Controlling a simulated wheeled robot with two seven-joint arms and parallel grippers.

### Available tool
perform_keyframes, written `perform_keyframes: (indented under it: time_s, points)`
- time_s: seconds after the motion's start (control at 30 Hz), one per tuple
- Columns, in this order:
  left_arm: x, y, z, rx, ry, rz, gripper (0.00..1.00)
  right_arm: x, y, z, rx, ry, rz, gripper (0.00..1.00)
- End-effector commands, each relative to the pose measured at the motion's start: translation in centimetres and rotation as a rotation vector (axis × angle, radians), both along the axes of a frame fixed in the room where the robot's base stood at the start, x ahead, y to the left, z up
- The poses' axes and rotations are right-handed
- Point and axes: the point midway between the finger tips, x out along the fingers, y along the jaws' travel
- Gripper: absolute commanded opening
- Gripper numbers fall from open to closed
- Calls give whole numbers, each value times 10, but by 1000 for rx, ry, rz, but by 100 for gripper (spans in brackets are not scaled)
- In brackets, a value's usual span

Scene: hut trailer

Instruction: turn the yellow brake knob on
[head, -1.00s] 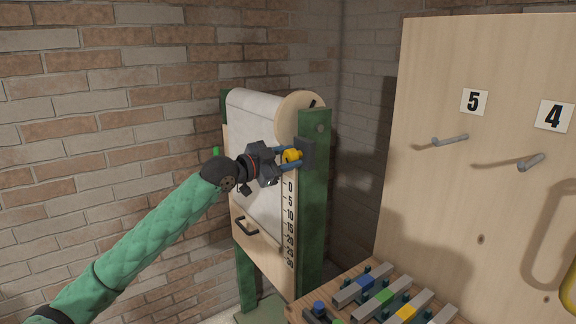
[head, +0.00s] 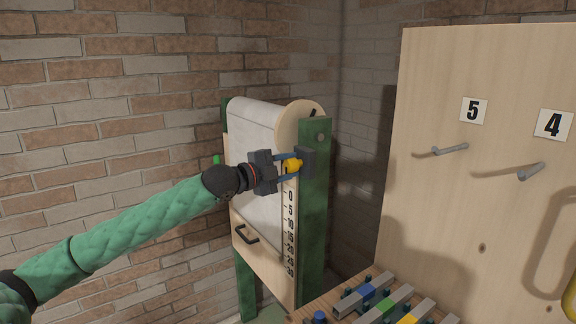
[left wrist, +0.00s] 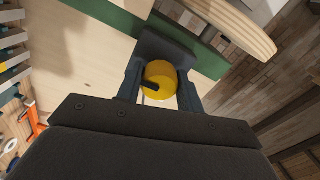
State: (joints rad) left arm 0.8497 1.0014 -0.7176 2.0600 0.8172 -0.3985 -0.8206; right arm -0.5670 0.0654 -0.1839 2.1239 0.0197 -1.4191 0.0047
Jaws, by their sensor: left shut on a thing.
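The yellow brake knob (head: 293,165) sits on a dark block (head: 308,162) on the green post of the roller frame. My left gripper (head: 290,166) reaches in from the left and is shut on the knob, one finger on each side. In the left wrist view the round yellow knob (left wrist: 161,80) with a black mark lies between the two fingers (left wrist: 161,88). The dark block shows behind it. My right gripper is in neither view.
A white roll (head: 256,125) hangs on the green frame (head: 315,215), with a number scale and a dark handle (head: 245,234) below. A wooden board (head: 480,200) with pegs stands at the right. A rack of coloured bars (head: 375,305) lies in front of it.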

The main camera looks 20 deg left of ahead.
Motion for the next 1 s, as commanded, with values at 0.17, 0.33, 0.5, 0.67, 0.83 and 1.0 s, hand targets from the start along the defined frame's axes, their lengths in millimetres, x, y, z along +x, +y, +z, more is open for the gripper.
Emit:
perform_keyframes:
  time_s: [0.17,0.33,0.5,0.67,0.83,1.0]
  points:
    - [0,0,0,16,-12,0,14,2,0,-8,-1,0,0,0]
    - [0,0,-1,19,-13,0,14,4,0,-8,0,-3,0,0]
    - [0,0,-1,18,-13,0,14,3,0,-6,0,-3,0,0]
    - [0,0,-1,18,-13,0,59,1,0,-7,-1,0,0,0]
    - [0,0,-1,17,-12,0,59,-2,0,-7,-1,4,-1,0]
    - [-2,1,-1,17,-14,0,59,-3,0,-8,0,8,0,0]
